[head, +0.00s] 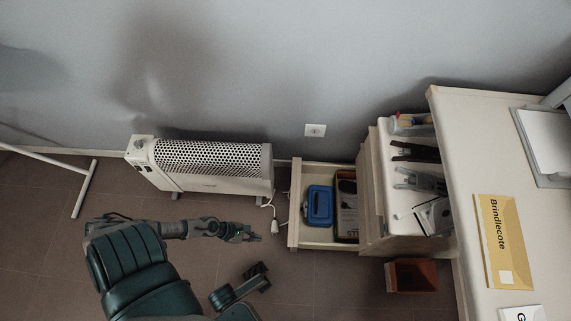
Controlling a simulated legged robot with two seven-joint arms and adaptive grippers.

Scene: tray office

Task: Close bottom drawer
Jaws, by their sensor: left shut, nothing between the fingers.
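An open drawer (294,205) of pale wood sticks out to the left from a small cabinet (392,243) beside the desk. It sits low and looks like the bottom drawer. A blue box (319,205) and a dark box (347,212) lie inside it. My left gripper (254,237) is shut and empty, just left of the drawer's front panel, with a gap between them. The drawer's handle cannot be made out.
A white heater (205,165) stands against the wall, left of the drawer, with its cord and plug (274,226) on the floor nearby. A brown bin (411,275) stands below the cabinet. The desk (465,150) is at the right. Floor in front of the drawer is mostly clear.

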